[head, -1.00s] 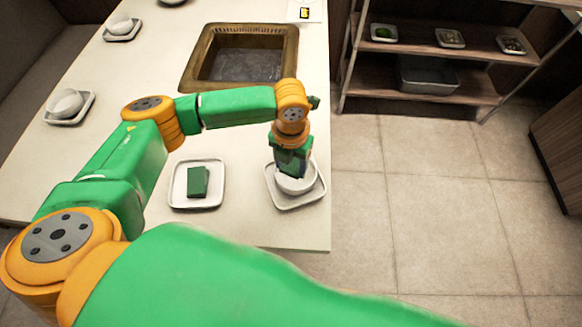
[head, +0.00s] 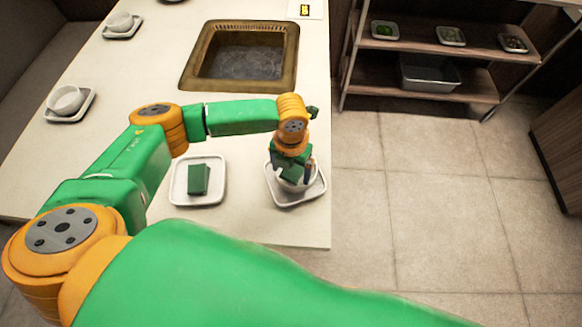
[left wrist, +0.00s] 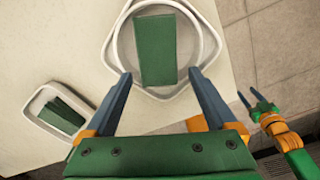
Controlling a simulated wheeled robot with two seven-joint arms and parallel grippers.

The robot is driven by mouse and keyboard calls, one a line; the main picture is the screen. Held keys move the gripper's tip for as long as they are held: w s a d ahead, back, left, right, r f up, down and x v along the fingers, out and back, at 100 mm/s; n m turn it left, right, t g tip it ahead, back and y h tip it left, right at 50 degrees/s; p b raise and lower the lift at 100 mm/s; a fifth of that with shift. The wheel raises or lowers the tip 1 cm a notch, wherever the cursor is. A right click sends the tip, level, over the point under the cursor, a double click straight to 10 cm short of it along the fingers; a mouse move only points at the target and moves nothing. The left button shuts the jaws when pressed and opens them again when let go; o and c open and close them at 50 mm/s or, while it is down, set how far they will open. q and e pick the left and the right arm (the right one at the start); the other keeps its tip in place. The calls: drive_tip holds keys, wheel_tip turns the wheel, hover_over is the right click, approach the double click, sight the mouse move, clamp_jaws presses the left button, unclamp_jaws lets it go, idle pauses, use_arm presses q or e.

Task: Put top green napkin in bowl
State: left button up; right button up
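A green folded napkin (left wrist: 157,50) lies in the white bowl (left wrist: 205,42), as the left wrist view shows. The bowl (head: 297,187) stands on a white square plate (head: 311,194) near the counter's right edge. My left gripper (head: 292,168) is right over the bowl, its fingers spread. In the left wrist view the two fingertips (left wrist: 161,73) stand apart on either side of the napkin, with gaps. More green napkin (head: 198,180) lies on the other white plate (head: 180,193) to the left. My right gripper (left wrist: 252,97) shows small and empty in the left wrist view, fingers apart.
A sunken basin (head: 285,86) is in the counter (head: 120,100) behind. Other bowls (head: 65,99) on plates stand along the left side. A shelf (head: 415,85) with small dishes and a metal bin (head: 428,74) is at the back right. The floor on the right is clear.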

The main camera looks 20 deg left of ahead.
sight(291, 175)
use_arm(q)
drive_tip(key=shift+r, duration=0.1)
wheel_tip(291, 175, up, 13)
idle(0.4)
idle(0.3)
